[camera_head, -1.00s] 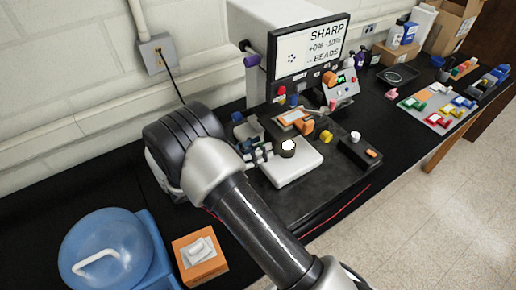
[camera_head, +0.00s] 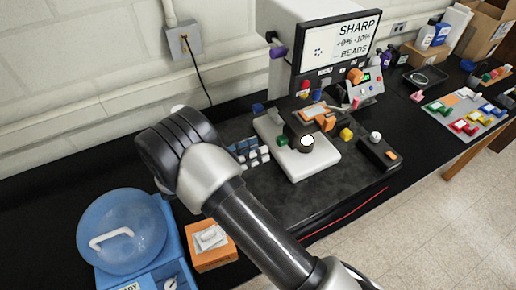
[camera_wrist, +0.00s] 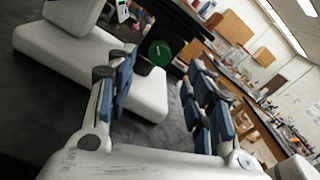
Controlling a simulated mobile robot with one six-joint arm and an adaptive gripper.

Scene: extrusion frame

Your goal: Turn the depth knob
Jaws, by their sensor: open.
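No knob in view is labelled as the depth knob. A green round disc (camera_wrist: 159,53), like a knob face, shows between my fingers in the wrist view, beside a pale base (camera_wrist: 145,92). My gripper (camera_wrist: 165,98) is open and empty, with blue pads on both fingers and a gap between them. In the head view my gripper (camera_head: 248,152) is left of a white-based device (camera_head: 312,165) with a dark upper part and a bright round top piece (camera_head: 307,140).
A machine with a screen reading SHARP (camera_head: 350,38) stands behind. A yellow knob-like part (camera_head: 346,134) and a black box (camera_head: 378,152) are to the right. A blue-lidded container (camera_head: 120,240) and an orange box (camera_head: 212,255) are at front left.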

